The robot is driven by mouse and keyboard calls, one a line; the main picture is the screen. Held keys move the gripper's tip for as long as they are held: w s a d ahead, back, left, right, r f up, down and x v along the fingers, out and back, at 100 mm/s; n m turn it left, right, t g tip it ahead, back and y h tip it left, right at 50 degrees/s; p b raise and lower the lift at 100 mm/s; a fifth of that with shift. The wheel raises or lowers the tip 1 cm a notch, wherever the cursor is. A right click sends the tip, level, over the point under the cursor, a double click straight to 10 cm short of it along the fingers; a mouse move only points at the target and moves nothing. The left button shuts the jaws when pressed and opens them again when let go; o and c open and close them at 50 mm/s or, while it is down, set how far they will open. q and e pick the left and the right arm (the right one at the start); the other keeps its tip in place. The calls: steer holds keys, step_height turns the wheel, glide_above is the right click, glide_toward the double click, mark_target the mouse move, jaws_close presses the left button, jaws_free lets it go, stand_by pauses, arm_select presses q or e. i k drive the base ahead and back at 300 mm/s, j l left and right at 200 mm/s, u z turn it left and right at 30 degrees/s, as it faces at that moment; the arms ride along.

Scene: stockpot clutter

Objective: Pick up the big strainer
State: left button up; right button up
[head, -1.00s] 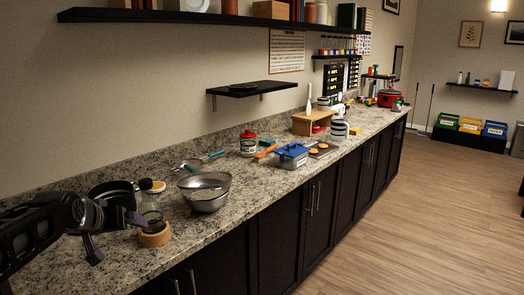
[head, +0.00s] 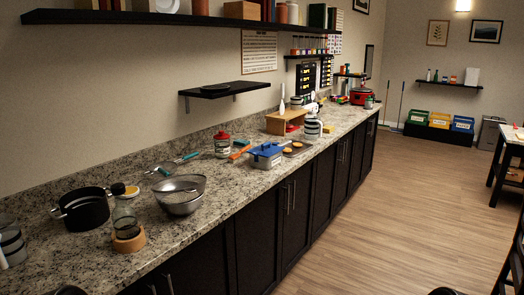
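A wide mesh strainer (head: 184,184), which looks like the big strainer, rests in or over a shiny metal bowl (head: 180,204) near the counter's front edge. Its mesh is tilted and its rim stands above the bowl; I cannot make out its handle. Behind it, utensils with teal handles (head: 189,157) lie on the counter; their heads are too small to tell. Neither gripper can be made out in the head view. Only small dark shapes show at the bottom edge, and I cannot tell what they are.
A black pot (head: 84,212) stands left of the bowl. A glass bottle (head: 124,218) on a wooden ring (head: 128,241) stands close by. A red-lidded jar (head: 222,145) and a blue-lidded box (head: 266,154) are farther right. A black shelf (head: 224,89) juts from the wall above.

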mark_target(174, 186)
steer(key=i+l+z, duration=0.3)
steer(key=i, duration=0.55)
steer(key=i+j+z, duration=0.15)
steer(key=i+z, duration=0.15)
steer(key=i, duration=0.5)
steer(key=i+l+u, duration=0.1)
steer(key=i+u, duration=0.3)
steer(key=i+l+u, duration=0.2)
steer(key=i+u, duration=0.35)
steer(key=u, duration=0.25)
steer(key=i+l+u, duration=0.15)
steer(key=u, duration=0.25)
